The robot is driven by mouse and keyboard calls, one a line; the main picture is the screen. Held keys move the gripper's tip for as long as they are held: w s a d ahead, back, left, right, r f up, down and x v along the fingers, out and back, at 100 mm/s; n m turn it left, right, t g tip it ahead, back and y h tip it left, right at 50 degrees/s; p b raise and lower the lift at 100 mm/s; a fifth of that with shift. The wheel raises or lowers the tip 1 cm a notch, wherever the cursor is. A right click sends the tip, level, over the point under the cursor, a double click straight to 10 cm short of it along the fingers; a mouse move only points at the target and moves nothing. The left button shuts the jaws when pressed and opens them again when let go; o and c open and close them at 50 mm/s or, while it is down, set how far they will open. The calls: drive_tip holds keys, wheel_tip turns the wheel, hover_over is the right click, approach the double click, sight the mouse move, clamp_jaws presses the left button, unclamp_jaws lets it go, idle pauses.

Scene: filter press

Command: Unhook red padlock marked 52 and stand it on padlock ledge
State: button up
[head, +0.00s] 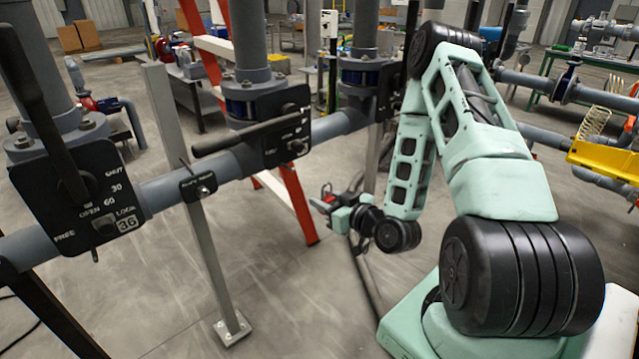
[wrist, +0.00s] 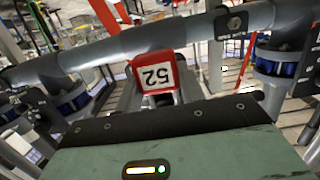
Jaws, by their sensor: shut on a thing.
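The red padlock shows in the wrist view (wrist: 155,77) with a white face marked 52, which reads upside down. My gripper (wrist: 152,98) is shut on it. In the head view my gripper (head: 322,204) is low beyond the pipe run, left of my forearm, with a small bit of red at its tip. The padlock appears clear of the pipe behind it, but its shackle cannot be made out. I cannot pick out the padlock ledge with certainty.
A grey horizontal pipe (head: 165,190) crosses the left, with black valve plates (head: 80,195) and long handles (head: 238,137). A grey post (head: 185,200) and an orange ladder (head: 292,200) stand near it. A yellow part (head: 605,160) with a coil spring is at right.

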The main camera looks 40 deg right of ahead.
drive_tip(key=s+p, duration=0.1)
drive_tip(key=s, duration=0.1)
drive_tip(key=shift+s+r, duration=0.1)
drive_tip(key=shift+s, duration=0.2)
drive_tip(key=shift+s+r+p, duration=0.2)
drive_tip(key=shift+p, duration=0.2)
drive_tip(key=shift+r+p, duration=0.5)
drive_tip(key=p, duration=0.5)
approach(330, 202)
drive_tip(key=shift+w+f, duration=0.15)
drive_tip(key=shift+w, duration=0.4)
idle(0.4)
